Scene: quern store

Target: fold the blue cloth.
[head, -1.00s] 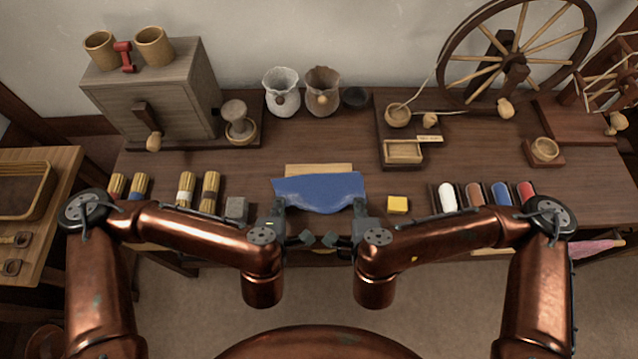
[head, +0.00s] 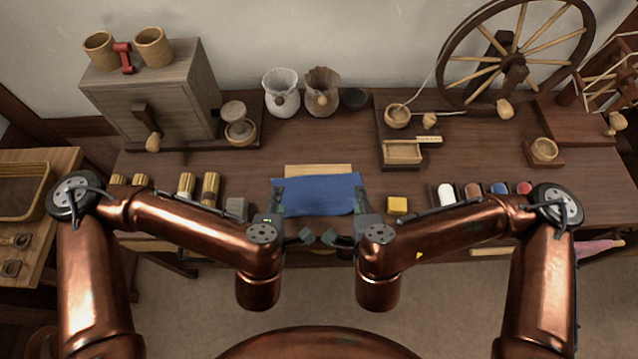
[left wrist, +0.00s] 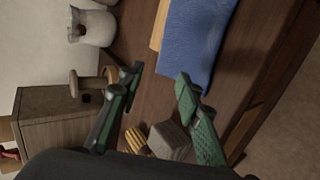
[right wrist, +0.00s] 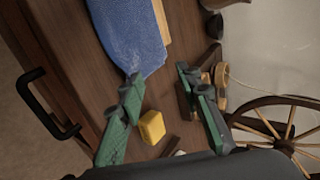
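The blue cloth (head: 316,194) lies spread near the front edge of the table, over a pale wooden board (head: 318,169) whose back strip shows. Its front edge looks fairly straight. My left gripper (head: 274,202) is at the cloth's left front corner. In the left wrist view its fingers (left wrist: 161,76) are apart with nothing between them, one close to the cloth (left wrist: 195,40). My right gripper (head: 364,202) is at the right front corner. In the right wrist view its fingers (right wrist: 159,77) are apart and empty, one at the cloth's corner (right wrist: 130,35); whether it touches is unclear.
A grey block (head: 237,208) stands left of the cloth and a yellow block (head: 397,205) right of it, both close to my grippers. Bundles (head: 198,187) and coloured rolls (head: 485,192) line the front. The table behind the cloth is clear up to the jars (head: 282,92).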

